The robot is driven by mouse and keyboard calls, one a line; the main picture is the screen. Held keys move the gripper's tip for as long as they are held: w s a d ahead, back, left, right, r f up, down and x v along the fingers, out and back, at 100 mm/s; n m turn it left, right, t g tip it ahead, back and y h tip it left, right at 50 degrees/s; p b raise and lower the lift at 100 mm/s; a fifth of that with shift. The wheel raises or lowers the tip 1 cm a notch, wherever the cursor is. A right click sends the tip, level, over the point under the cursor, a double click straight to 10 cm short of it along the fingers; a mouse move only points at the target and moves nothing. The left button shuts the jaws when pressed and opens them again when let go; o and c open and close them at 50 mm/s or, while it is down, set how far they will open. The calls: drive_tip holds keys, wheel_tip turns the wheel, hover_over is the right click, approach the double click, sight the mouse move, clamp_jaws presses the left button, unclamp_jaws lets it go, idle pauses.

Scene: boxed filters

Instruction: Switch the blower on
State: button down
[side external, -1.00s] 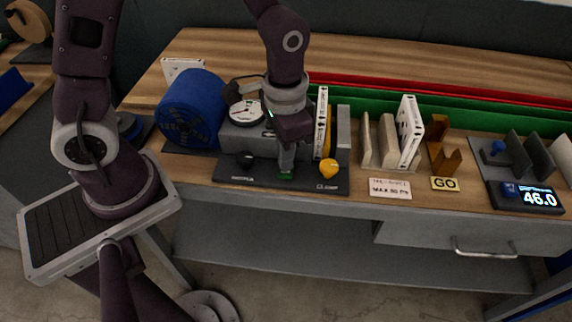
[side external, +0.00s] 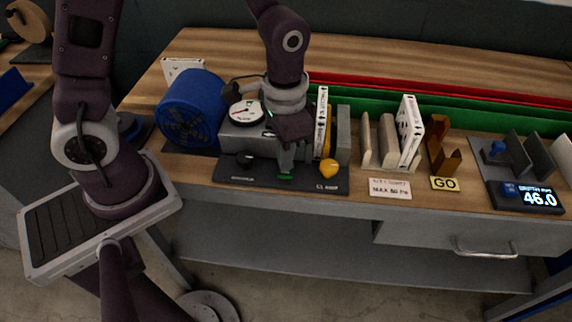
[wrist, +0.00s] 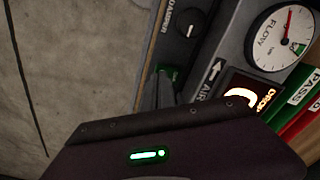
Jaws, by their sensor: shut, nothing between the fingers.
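The blower (side external: 193,108) is a blue drum with a round grille at the left of the grey filter housing (side external: 245,138). A dark panel (side external: 235,175) lies in front, with a small green rocker (side external: 286,177) near its middle. My gripper (side external: 286,166) is shut and empty, pointing down just above and behind the green rocker; I cannot tell whether it touches. In the wrist view, green (wrist: 173,73) shows beside my dark fingers (wrist: 160,92), which partly hide it. The flow gauge (side external: 245,113) has a red needle; it also shows in the wrist view (wrist: 283,40).
A black damper knob (side external: 245,159) and a yellow clamp knob (side external: 328,168) flank the green rocker. A white-edged filter (side external: 321,120) stands in the housing. Filters in a rack (side external: 390,150), a GO gauge (side external: 443,150) and a display (side external: 525,196) stand right.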

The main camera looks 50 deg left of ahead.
drive_tip(key=shift+f, duration=0.9)
idle(0.7)
drive_tip(key=shift+r, duration=3.5)
drive_tip(key=s+a+r+n+t, duration=0.1)
drive_tip(key=s+a+r+t, duration=0.1)
drive_tip(key=s+r, duration=0.4)
drive_tip(key=s+a+r+n+t, duration=0.2)
drive_tip(key=s+a+r+t, duration=0.1)
drive_tip(key=s+r, duration=0.3)
drive_tip(key=shift+s+a+r+t, duration=0.2)
drive_tip(key=shift+a+r+t, duration=0.1)
drive_tip(key=shift+a+r, duration=0.25)
drive_tip(key=shift+f, duration=0.1)
